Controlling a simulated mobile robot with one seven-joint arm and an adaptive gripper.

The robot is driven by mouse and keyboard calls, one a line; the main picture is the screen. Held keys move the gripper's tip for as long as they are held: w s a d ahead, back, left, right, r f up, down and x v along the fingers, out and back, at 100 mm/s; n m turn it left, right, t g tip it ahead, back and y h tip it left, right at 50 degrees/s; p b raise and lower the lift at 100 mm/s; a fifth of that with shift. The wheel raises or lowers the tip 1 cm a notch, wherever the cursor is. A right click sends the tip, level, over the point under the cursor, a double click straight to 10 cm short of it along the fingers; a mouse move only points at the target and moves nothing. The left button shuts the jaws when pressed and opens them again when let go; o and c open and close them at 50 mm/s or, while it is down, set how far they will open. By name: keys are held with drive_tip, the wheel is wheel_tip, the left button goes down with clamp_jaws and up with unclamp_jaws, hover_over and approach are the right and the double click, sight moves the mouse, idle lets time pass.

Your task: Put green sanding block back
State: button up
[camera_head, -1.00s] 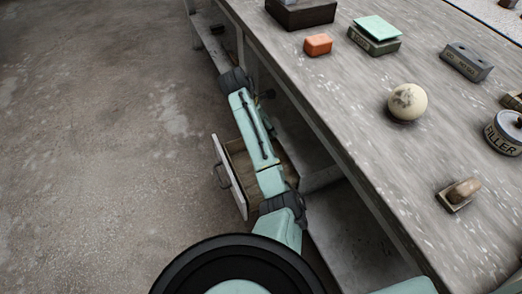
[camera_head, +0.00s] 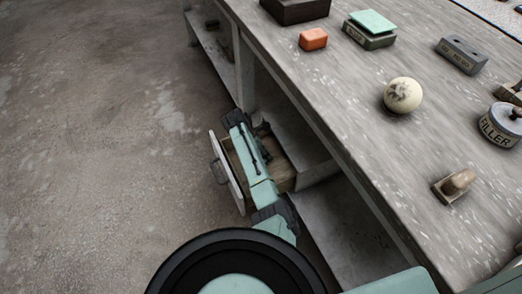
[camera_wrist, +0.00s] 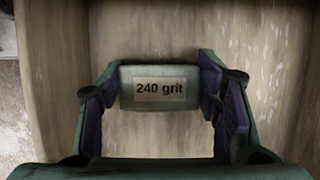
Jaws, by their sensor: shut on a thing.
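A pale grey-green sanding block (camera_wrist: 160,72) marked "240 grit" sits between the fingers of my gripper (camera_wrist: 160,88) in the wrist view. My gripper is shut on its two ends. Wooden drawer walls and floor surround it in that view; I cannot tell whether the block touches the floor. In the head view my arm reaches over the pulled-out wooden drawer (camera_head: 284,178) under the bench, and the block is hidden there.
The floor (camera_head: 90,150) at left is clear.

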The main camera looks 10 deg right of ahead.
drive_tip(key=shift+f, duration=0.2)
drive_tip(key=shift+f, duration=0.1)
drive_tip(key=o, duration=1.3)
drive_tip(key=shift+c, duration=0.2)
drive_tip(key=v, duration=1.2)
